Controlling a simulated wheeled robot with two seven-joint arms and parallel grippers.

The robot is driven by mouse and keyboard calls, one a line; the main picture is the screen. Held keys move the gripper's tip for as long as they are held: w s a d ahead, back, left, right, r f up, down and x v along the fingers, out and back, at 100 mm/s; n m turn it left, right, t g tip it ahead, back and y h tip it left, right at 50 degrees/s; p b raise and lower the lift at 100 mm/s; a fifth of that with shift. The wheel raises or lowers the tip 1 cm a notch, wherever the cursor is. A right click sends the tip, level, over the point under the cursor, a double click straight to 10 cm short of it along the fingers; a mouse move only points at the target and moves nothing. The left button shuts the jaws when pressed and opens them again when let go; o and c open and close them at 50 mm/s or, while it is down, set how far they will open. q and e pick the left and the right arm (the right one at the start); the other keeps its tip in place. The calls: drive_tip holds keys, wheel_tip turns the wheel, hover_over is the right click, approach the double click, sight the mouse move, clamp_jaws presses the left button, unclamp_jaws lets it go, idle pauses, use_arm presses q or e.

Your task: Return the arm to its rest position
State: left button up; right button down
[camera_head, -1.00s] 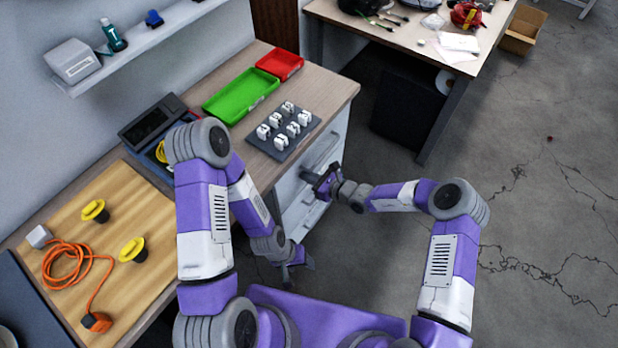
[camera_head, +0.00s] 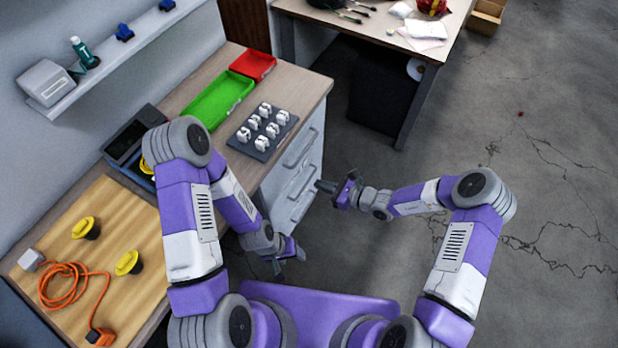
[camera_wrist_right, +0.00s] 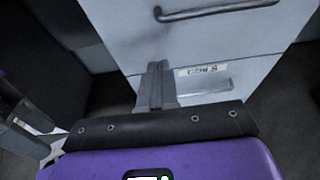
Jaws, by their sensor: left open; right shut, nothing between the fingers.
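My left arm reaches down past the workbench edge in the head view, and its gripper (camera_head: 288,253) is open and empty beside the lower front of the drawer cabinet (camera_head: 315,140). My right arm is bent, and its gripper (camera_head: 332,188) is shut and empty in front of the drawer cabinet. In the right wrist view, the right fingers (camera_wrist_right: 156,86) are together and point at a drawer front with a label (camera_wrist_right: 202,70). A drawer handle (camera_wrist_right: 215,13) shows beyond them. The right gripper looks apart from the drawers. The left fingertips are small and partly dark in the head view.
The workbench holds a grey block with white parts (camera_head: 247,146), a green tray (camera_head: 203,112), a red tray (camera_head: 262,70), yellow-topped pieces (camera_head: 128,263) and an orange cable (camera_head: 60,292). Another table (camera_head: 385,38) stands at the back. The floor (camera_head: 560,190) at right is clear.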

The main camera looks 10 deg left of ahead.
drive_tip(key=shift+v, duration=0.85)
